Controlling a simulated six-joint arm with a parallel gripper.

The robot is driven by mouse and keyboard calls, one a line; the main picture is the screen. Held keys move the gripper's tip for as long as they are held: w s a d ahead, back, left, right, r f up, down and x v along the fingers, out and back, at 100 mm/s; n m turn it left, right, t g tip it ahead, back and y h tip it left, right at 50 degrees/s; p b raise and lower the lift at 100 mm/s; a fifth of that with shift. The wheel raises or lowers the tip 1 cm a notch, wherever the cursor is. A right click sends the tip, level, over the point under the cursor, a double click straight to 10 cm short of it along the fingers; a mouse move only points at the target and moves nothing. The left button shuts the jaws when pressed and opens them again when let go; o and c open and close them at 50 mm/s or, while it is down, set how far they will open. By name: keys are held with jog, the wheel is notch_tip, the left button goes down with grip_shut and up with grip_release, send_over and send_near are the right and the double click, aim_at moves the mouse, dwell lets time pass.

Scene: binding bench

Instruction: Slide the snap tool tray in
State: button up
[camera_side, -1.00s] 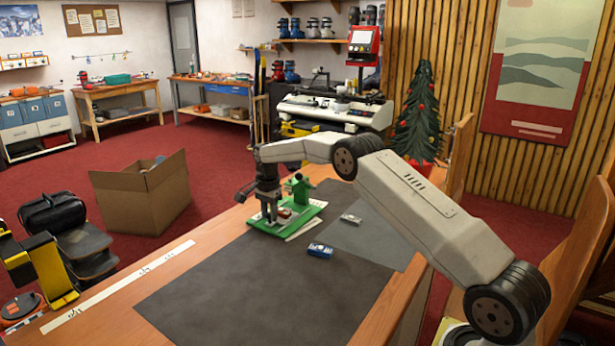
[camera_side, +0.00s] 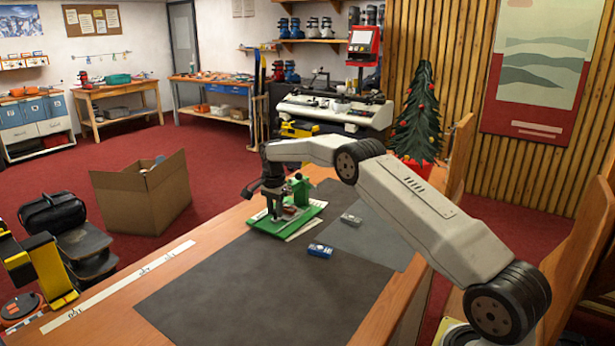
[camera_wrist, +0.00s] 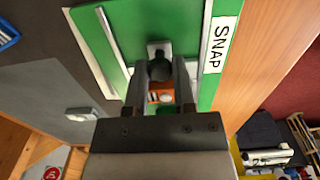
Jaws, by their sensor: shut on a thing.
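The green fixture marked SNAP (camera_wrist: 217,45) lies on the bench, and it also shows in the side view (camera_side: 262,225). In the wrist view, a green panel that looks like the snap tool tray (camera_wrist: 135,22) shows between pale strips, with a dark knob (camera_wrist: 159,68) on a grey plate. My gripper (camera_wrist: 160,80) is shut on the knob. In the side view my gripper (camera_side: 274,208) points down over the fixture, beside a green upright block (camera_side: 301,188). The fingers hide part of the tray, and I cannot tell how deep it sits.
A blue object (camera_side: 320,250) and a grey object (camera_side: 351,219) lie on the dark mat (camera_side: 260,290) near the fixture. The mat's front is clear. A cardboard box (camera_side: 140,200) stands on the floor.

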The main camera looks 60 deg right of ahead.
jog(key=o, duration=0.6)
jog(key=shift+r, duration=0.15)
jog(key=shift+r, duration=2.9)
jog(key=shift+r, duration=2)
